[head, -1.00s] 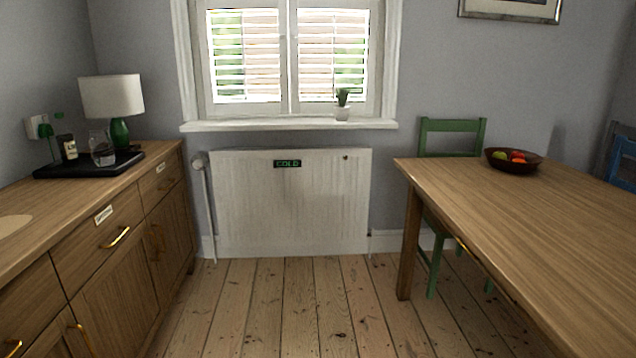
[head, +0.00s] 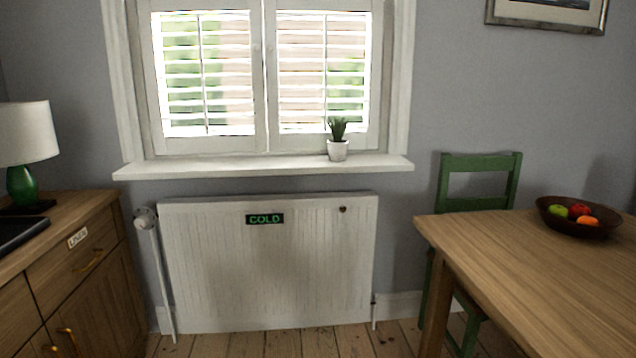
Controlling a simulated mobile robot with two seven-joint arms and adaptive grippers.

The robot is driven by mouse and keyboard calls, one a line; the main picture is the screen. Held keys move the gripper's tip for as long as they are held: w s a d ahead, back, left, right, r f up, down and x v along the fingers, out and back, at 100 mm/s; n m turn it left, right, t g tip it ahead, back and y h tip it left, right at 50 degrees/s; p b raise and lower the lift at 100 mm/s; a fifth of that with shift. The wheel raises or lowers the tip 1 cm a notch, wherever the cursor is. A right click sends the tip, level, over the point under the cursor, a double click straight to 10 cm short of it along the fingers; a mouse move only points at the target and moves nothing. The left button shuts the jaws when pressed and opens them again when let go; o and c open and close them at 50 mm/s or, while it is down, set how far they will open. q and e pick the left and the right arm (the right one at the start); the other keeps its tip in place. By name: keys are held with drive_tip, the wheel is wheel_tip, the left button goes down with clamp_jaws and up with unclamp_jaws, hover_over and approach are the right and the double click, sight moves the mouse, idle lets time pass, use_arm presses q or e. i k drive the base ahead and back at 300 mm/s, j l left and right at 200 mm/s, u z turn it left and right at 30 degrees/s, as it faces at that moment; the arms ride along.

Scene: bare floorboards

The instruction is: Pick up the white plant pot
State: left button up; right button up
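The white plant pot (head: 338,150) stands upright on the white windowsill (head: 265,166), right of the sill's middle. A spiky green plant (head: 338,128) grows out of it. The shuttered window is right behind it. Neither of my grippers shows in the head view.
A white radiator (head: 268,262) with a "COLD" label is on the wall below the sill. A wooden sideboard (head: 84,262) with a green lamp (head: 22,186) stands at left. A wooden table (head: 520,262) with a fruit bowl (head: 580,226) and a green chair (head: 480,162) are at right. Floor between is bare.

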sight(337, 148)
drive_tip(key=i, duration=1.7)
